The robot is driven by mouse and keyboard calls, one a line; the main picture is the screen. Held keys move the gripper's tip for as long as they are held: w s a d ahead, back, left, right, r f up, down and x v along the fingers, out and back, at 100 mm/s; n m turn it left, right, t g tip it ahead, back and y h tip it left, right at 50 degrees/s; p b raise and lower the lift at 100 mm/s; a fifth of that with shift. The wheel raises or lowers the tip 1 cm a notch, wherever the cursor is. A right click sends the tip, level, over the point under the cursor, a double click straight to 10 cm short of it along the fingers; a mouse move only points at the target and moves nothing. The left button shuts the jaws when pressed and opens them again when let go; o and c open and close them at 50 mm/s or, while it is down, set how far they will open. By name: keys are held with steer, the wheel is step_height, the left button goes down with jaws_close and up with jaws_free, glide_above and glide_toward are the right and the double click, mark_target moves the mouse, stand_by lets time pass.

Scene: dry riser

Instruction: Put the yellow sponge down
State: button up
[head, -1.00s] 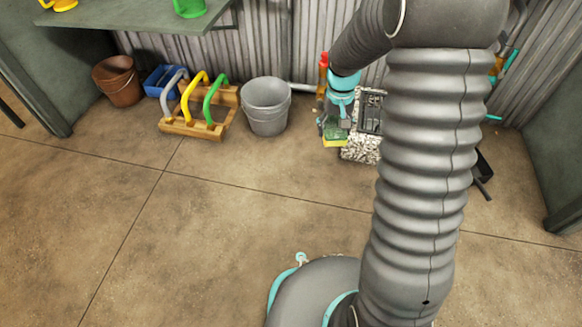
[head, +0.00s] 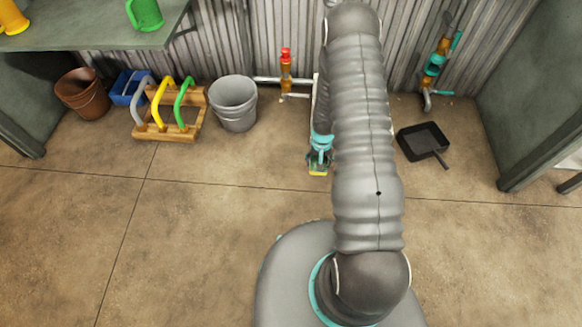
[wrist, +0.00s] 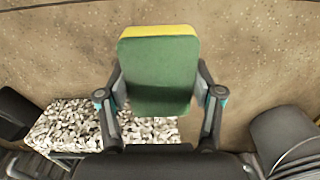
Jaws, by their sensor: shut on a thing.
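The yellow sponge (wrist: 158,75) shows in the wrist view as a block with a large green face and a yellow layer along its far edge. My gripper (wrist: 160,100) is shut on it, with one finger at each side. In the head view, the sponge (head: 318,172) is a small yellow-green patch below my gripper (head: 319,158), in front of the corrugated wall. Brown floor shows around it. I cannot tell how high it is above the floor.
A speckled block (wrist: 70,125) is at the left in the wrist view; my arm hides it in the head view. A grey bucket (head: 233,103) and a wooden rack (head: 168,115) stand left. A black dustpan (head: 424,143) lies right. The front floor is clear.

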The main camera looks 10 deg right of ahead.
steer(key=shift+s+f, duration=0.2)
steer(key=shift+f, duration=0.15)
glide_above(291, 172)
step_height(291, 172, down, 7)
steer(key=shift+w+f, duration=0.1)
steer(key=shift+f, duration=1.95)
steer(key=shift+f+b, duration=0.2)
steer(key=shift+b, duration=0.1)
steer(key=o, duration=1)
steer(key=shift+r, duration=0.15)
